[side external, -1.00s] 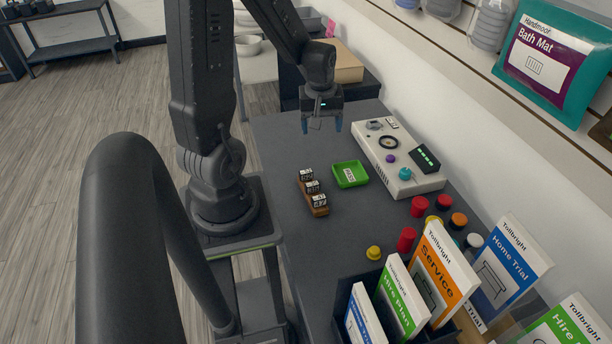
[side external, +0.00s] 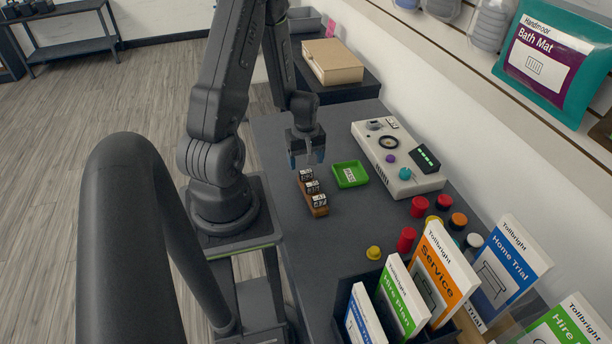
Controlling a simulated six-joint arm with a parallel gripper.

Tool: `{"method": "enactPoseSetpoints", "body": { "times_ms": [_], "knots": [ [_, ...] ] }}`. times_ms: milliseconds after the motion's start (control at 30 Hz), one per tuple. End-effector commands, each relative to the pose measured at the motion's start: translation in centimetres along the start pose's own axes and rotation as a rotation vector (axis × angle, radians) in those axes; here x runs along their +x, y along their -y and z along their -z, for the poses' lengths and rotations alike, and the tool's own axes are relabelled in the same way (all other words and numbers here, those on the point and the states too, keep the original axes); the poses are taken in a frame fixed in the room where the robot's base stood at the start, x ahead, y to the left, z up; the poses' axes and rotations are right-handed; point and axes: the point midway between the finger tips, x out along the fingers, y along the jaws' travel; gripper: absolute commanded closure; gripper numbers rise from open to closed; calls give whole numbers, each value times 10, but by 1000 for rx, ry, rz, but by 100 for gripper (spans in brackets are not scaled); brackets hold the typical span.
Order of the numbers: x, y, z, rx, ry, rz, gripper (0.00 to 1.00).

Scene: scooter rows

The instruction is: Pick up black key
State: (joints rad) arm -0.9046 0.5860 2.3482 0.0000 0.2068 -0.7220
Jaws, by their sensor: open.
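Several small black keys with white labels sit in a row on a narrow brown wooden holder on the dark table. The far black key (side external: 306,175) is nearest my gripper, the middle one (side external: 312,187) is behind it in the row, and the near one (side external: 319,200) is closest to the camera. My gripper (side external: 307,160) points down with its blue-tipped fingers apart and empty, just above the far end of the row. I cannot tell the exact height of the fingertips over the far key. The wooden holder (side external: 323,212) shows at its near end.
A green tray (side external: 350,182) with a white label lies just right of the row. A white control box (side external: 402,184) stands further right. Red, yellow and orange caps, such as a red one (side external: 406,240), and a leaflet rack are toward the front. The table's left front is clear.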

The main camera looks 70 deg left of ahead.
Motion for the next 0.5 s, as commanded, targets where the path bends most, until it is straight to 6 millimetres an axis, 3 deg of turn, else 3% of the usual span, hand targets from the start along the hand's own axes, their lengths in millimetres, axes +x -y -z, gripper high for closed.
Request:
{"method": "enactPoseSetpoints", "body": {
  "times_ms": [300, 500],
  "knots": [
    [38, -1, -1, 0, 3, 3, 28],
    [51, -2, -1, 1, 0, 1, 28]
  ]
}}
